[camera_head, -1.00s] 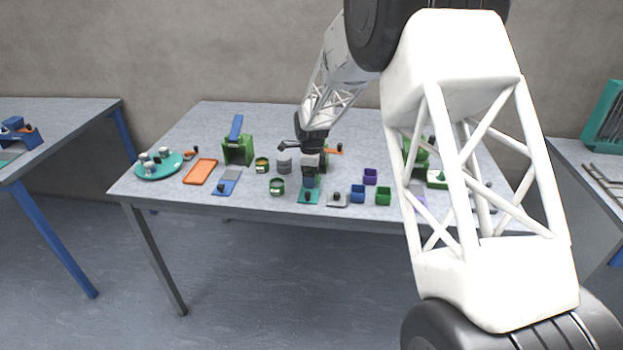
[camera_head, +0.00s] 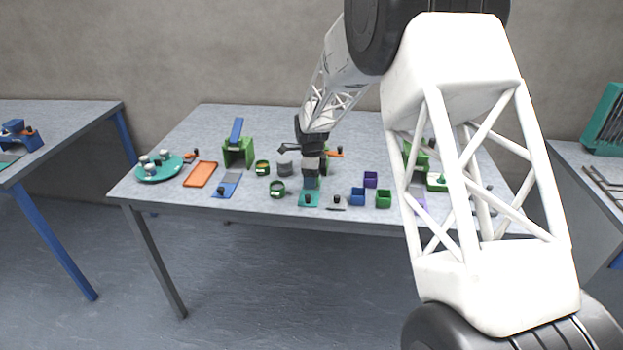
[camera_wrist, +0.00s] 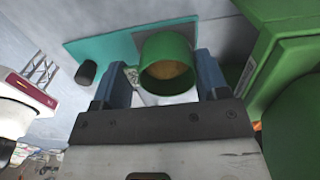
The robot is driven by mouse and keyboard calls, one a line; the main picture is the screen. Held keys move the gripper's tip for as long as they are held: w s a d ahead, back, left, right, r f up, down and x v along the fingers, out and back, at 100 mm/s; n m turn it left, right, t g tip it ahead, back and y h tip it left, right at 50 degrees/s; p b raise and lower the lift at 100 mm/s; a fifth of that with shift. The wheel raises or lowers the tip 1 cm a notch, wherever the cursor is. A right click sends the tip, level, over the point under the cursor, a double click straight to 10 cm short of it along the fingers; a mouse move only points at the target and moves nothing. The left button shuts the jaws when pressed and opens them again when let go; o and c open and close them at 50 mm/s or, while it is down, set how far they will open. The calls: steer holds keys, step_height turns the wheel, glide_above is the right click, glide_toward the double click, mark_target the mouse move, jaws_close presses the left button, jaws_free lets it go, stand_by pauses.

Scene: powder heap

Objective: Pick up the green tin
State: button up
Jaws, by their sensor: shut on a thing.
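A green tin (camera_wrist: 164,46) with tan contents is between the two blue fingers of my gripper (camera_wrist: 161,80) in the wrist view. The fingers are shut on its sides, and its open mouth faces the camera. In the head view my gripper (camera_head: 311,181) points down over the front middle of the table, just behind a teal scraper board. The held tin is mostly hidden there. I cannot tell whether it touches the table. Two other green tins with pale labels, one farther back (camera_head: 262,168) and one nearer (camera_head: 277,189), stand to the left.
The teal board (camera_head: 309,200) with a black knob lies close in front of my gripper. A grey cylinder (camera_head: 284,168) stands left of it. Small blue (camera_head: 357,197), green (camera_head: 383,199) and purple (camera_head: 370,179) cups are right. A green stand (camera_head: 238,153) and orange tray (camera_head: 201,174) are farther left.

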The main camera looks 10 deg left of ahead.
steer(key=shift+r, duration=0.2)
steer(key=shift+r, duration=0.55)
step_height(320, 180, up, 2)
steer(key=shift+r, duration=0.1)
steer(key=s+d, duration=0.2)
steer(key=s, duration=0.5)
steer(key=s+d+r, duration=0.1)
steer(key=s+d, duration=0.2)
steer(key=s, duration=0.5)
steer(key=shift+d+r, duration=0.15)
steer(key=shift+d, duration=0.05)
steer(key=shift+a, duration=0.1)
steer(key=w+a, duration=0.5)
steer(key=a, duration=0.6)
steer(key=w+a+r, duration=0.1)
steer(key=w+a, duration=0.4)
steer(key=a, duration=0.6)
steer(key=w+a+r, duration=0.1)
steer(key=w+a, duration=0.4)
steer(key=a, duration=0.6)
steer(key=shift+a+r, duration=0.25)
steer(key=shift+a, duration=0.15)
steer(key=shift+f, duration=0.2)
